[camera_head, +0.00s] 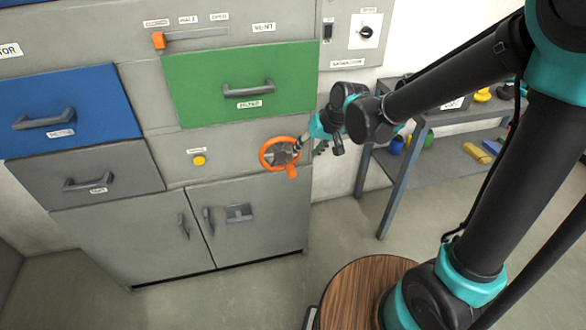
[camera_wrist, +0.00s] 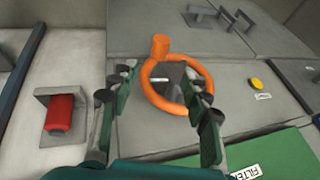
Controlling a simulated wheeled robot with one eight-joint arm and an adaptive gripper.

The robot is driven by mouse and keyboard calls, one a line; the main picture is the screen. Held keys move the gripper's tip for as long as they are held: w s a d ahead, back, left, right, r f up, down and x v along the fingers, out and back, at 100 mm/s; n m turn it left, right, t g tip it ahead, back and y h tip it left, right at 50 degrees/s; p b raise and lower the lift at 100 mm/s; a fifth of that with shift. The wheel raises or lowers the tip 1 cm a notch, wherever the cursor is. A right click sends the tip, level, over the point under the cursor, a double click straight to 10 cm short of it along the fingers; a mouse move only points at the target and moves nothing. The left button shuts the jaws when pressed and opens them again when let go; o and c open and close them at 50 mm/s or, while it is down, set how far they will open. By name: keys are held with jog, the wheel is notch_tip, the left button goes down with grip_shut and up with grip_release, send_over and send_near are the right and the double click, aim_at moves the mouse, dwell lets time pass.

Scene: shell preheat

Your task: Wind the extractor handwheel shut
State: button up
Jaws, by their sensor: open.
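The extractor handwheel is an orange ring (camera_head: 263,160) with a dark hub, on the grey cabinet front below the green drawer. In the wrist view the orange ring (camera_wrist: 147,84) has an orange knob (camera_wrist: 160,46) standing out from its rim. My gripper (camera_head: 298,146) is at the right side of the wheel in the head view. In the wrist view my gripper (camera_wrist: 165,95) is open, with a finger on each side and the wheel showing between and beyond them. I cannot tell whether the fingers touch the rim.
A green drawer (camera_head: 245,80) is above the wheel and a yellow button (camera_head: 199,160) to its left. Grey cupboard doors (camera_head: 255,235) are below. A red cylinder on a bracket (camera_wrist: 60,113) is left of my gripper in the wrist view. A shelf table (camera_head: 440,170) stands at the right.

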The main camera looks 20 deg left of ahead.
aim_at(292, 168)
jog(key=x, duration=1.2)
jog(key=shift+w, duration=0.1)
grip_shut()
